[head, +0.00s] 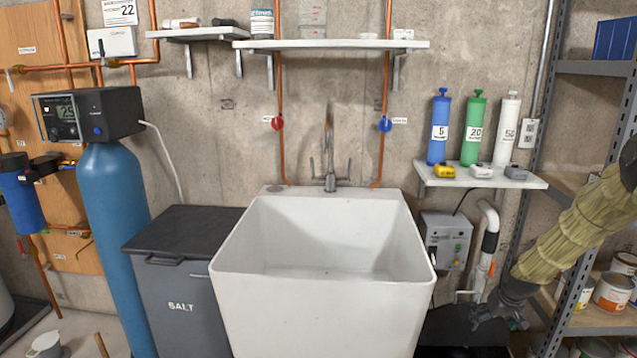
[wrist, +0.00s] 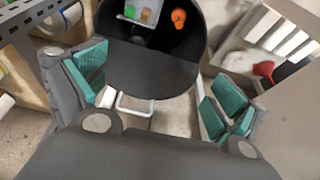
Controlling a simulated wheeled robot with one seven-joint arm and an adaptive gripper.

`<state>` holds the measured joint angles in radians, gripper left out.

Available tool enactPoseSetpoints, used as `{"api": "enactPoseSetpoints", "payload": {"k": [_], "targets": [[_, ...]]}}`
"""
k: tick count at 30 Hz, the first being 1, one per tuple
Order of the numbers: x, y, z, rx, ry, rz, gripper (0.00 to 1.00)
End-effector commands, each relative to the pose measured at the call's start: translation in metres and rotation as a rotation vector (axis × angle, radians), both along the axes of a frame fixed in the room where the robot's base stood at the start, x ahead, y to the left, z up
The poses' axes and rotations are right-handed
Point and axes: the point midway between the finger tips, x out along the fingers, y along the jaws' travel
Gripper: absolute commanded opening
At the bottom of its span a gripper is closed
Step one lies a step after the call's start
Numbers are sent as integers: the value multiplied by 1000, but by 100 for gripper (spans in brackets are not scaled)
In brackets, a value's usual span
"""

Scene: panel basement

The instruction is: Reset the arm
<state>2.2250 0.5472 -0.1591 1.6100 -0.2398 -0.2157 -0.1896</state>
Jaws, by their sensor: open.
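My arm, in a khaki sleeve, comes in from the right edge of the head view and slopes down to the left. My gripper (head: 494,311) is at its low end, right of the white sink (head: 318,319) and in front of the lower right shelving. In the wrist view my gripper (wrist: 157,82) is open, with its teal finger pads wide apart and nothing between them. Beyond the fingers is a round black thing (wrist: 150,68) with a pale handle-like loop (wrist: 133,106) at its near edge. The gripper's tips are small and dark in the head view.
A grey metal shelving unit (head: 581,285) with cans stands close by the arm. A wall shelf (head: 480,180) holds blue, green and white cartridges. A grey control box (head: 446,239) hangs below it. The salt bin (head: 184,290) and blue tank (head: 113,225) stand left.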

Motion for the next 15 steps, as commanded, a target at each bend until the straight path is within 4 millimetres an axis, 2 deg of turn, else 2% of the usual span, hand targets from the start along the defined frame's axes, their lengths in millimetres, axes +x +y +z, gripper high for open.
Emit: {"api": "enactPoseSetpoints", "payload": {"k": [8,11,15], "targets": [[-31,63,-51,12,31,25,98],[-55,98,-77,21,50,36,98],[-101,151,-118,32,85,50,98]]}}
